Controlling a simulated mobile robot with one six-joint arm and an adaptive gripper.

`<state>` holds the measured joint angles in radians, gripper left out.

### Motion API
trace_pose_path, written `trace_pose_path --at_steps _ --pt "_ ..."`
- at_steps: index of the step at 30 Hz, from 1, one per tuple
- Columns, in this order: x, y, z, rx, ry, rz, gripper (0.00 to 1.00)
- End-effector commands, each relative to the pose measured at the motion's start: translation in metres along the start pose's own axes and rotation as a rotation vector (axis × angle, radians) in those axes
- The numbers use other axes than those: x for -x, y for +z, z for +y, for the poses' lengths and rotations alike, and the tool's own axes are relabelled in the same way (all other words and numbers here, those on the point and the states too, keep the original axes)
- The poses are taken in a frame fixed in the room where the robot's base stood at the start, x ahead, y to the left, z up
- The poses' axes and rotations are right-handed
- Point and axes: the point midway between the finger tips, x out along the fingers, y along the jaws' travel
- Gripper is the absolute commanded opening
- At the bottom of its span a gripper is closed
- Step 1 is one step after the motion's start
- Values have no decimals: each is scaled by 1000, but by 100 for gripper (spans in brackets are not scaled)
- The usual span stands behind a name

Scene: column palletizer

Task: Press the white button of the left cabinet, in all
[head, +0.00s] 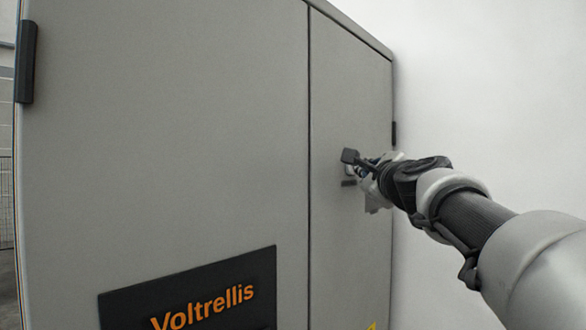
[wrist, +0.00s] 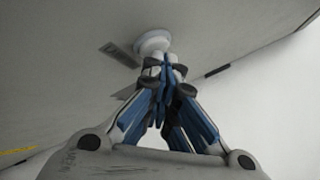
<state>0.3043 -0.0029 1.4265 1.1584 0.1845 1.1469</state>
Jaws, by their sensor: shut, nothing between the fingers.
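The cabinet (head: 200,130) is a tall grey box with a seam between two door panels. In the wrist view its grey face (wrist: 70,60) fills the upper left. The white button (wrist: 152,40) is a round knob on that face, just past my fingertips. My gripper (wrist: 168,62) is shut and empty, its fingertips at the lower edge of the button; I cannot tell whether they touch it. In the head view my gripper (head: 356,172) is at the right door panel, and my arm hides most of the button there.
A small dark label plate (wrist: 119,54) is beside the button. A black Voltrellis sign (head: 195,295) is on the cabinet's lower front. Dark hinges (head: 26,62) sit at the cabinet's edges. A plain white wall (head: 480,80) stands to the right. A wire fence (head: 7,200) shows at the far left.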

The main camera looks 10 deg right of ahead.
Motion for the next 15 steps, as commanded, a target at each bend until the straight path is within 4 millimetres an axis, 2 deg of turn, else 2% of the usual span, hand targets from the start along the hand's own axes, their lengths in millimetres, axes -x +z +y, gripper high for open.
trace_pose_path --at_steps 7,15 --pt "9 -7 -6 0 -1 0 0" --pt "10 -7 -6 0 1 0 0"
